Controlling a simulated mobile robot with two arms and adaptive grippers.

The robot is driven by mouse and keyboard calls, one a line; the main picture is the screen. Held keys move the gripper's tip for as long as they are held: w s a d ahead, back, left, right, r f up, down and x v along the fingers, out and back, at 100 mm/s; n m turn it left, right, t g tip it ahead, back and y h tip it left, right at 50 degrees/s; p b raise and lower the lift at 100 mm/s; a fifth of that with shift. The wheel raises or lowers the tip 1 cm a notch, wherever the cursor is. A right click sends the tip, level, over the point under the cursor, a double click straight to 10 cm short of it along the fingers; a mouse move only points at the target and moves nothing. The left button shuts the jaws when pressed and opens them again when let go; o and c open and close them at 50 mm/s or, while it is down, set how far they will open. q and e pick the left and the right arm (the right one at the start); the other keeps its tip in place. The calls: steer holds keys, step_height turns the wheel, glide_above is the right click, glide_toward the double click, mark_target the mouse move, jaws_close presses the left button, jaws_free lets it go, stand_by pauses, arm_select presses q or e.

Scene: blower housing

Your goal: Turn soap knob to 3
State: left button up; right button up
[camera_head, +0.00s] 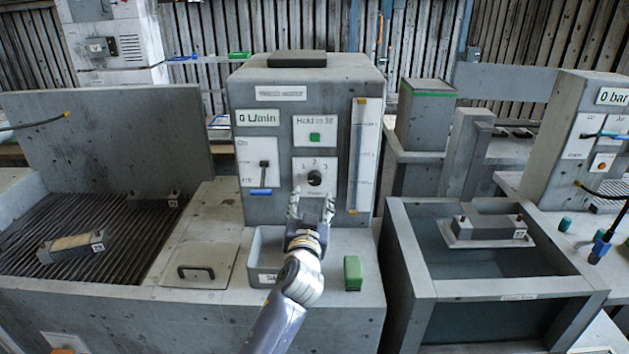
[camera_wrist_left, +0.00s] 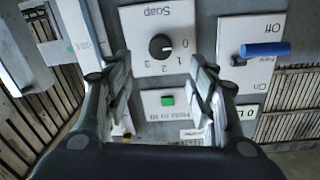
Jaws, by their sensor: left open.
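The black round soap knob (camera_head: 315,178) sits on a white plate on the front of the grey machine. In the left wrist view the soap knob (camera_wrist_left: 161,46) appears upside down, with the digits 0, 1, 2 and 3 around it. A light mark on the knob seems to face the 0. My left gripper (camera_head: 312,203) is open and empty, just in front of and below the knob. In the wrist view its two fingers (camera_wrist_left: 160,80) stand apart on either side below the knob, not visibly touching it. My right gripper is not in view.
A lever switch with a blue handle (camera_head: 261,192) is left of the knob plate. A green button (camera_head: 315,137) is above it, and a tall gauge (camera_head: 363,155) is right. Below are an open bin (camera_head: 262,245) and a green block (camera_head: 353,273).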

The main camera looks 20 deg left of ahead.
mark_target(314, 180)
arm_select(q)
steer(key=p+x, duration=0.1)
steer(key=x, duration=0.6)
steer(key=shift+w, duration=0.2)
steer(key=shift+w+a, duration=0.1)
steer(key=shift+w, duration=0.15)
steer(key=shift+w+a, duration=0.1)
steer(key=shift+w, duration=0.4)
steer(key=shift+c, duration=0.2)
steer(key=c, duration=1)
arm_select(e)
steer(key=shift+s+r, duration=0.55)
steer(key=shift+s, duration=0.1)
